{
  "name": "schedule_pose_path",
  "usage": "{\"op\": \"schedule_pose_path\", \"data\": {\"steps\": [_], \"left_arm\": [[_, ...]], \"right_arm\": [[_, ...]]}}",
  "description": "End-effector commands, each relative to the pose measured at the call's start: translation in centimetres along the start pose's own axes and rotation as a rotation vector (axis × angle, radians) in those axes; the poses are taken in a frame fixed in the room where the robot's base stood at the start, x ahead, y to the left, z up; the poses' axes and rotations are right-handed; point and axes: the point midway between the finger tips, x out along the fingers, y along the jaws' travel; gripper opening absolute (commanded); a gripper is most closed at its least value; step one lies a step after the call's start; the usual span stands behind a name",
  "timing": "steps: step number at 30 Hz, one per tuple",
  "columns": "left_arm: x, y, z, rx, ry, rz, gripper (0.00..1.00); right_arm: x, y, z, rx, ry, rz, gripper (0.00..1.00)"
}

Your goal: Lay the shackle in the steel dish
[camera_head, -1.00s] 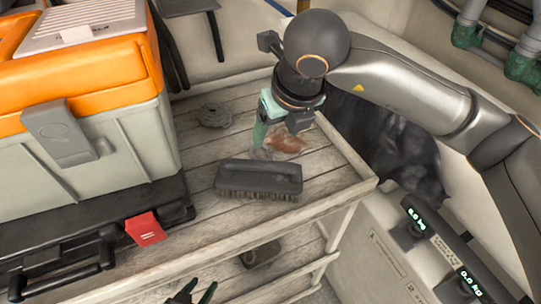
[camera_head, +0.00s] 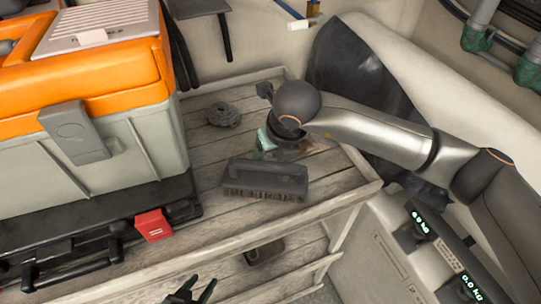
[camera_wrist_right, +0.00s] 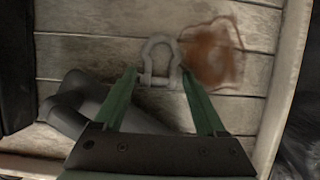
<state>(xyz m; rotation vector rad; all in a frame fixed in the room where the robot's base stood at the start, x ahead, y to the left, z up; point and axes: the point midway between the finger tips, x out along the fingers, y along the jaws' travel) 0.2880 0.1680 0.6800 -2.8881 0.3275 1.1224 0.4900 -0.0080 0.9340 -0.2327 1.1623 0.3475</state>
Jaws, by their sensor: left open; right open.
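The shackle (camera_wrist_right: 160,60), a grey bow-shaped fitting, lies on the wooden planks in the right wrist view. My right gripper (camera_wrist_right: 158,76) is open, with its green fingertips close to either side of the shackle's lower end. In the head view my right gripper (camera_head: 264,146) is low over the upper shelf behind the brush, and the shackle is hidden there. My left gripper (camera_head: 190,294) is open and empty at the bottom edge of the head view. I cannot make out a steel dish for certain.
A black brush (camera_head: 265,178) lies just in front of my right gripper. A reddish-brown patch (camera_wrist_right: 212,52) is beside the shackle. A grey coil (camera_head: 223,114) lies farther back. An orange and grey box (camera_head: 100,120) fills the left. A raised rim (camera_head: 330,206) edges the shelf.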

Motion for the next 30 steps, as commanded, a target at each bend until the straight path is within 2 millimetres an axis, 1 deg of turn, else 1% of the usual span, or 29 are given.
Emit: {"op": "schedule_pose_path", "data": {"steps": [2,3,22,30], "left_arm": [[0.0,0.0,0.06,0.0,-0.001,0.0,0.5],[0.0,0.0,0.07,0.0,-0.002,0.0,0.5],[0.0,0.06,0.21,-0.001,-0.007,0.001,0.5],[0.01,0.1,0.23,-0.002,-0.007,0.001,0.5]], "right_arm": [[-0.01,0.01,0.0,0.0,0.0,0.0,0.73],[-0.02,0.01,0.0,0.0,0.0,0.0,0.71],[-0.07,-0.01,0.03,0.001,-0.001,0.0,0.0],[-0.26,-0.01,0.15,0.001,-0.003,0.0,0.0]]}}
